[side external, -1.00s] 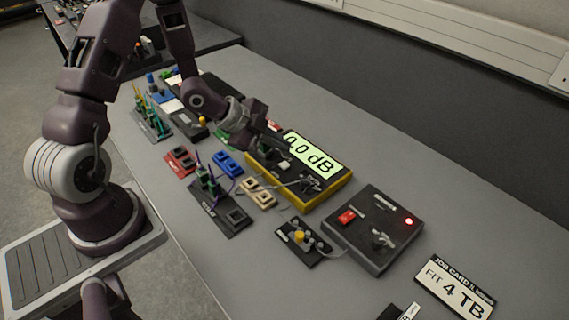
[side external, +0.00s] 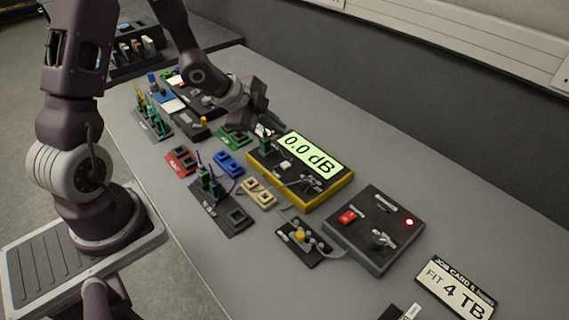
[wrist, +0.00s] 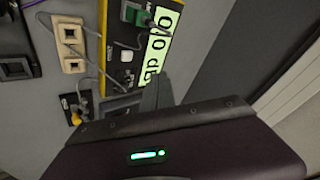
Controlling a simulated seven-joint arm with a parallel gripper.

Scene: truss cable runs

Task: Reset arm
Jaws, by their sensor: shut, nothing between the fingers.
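My gripper (side external: 264,126) is shut and empty in the side external view. It hangs above the far left end of the yellow-edged meter (side external: 330,196), whose green display reads 0.0 dB. A green plug stands on the meter's left part. In the wrist view the meter (wrist: 118,75) lies at the upper middle, with the green plug (wrist: 135,14) on it, and my gripper's dark fingers (wrist: 155,92) partly cover its lower end.
Red (side external: 181,160), blue (side external: 229,164), green (side external: 233,137) and beige (side external: 259,193) socket blocks lie left of the meter. A black holder (side external: 228,215) with a purple cable stands nearby. A grey box (side external: 345,237) with a red light and a job card (side external: 455,287) lie at right.

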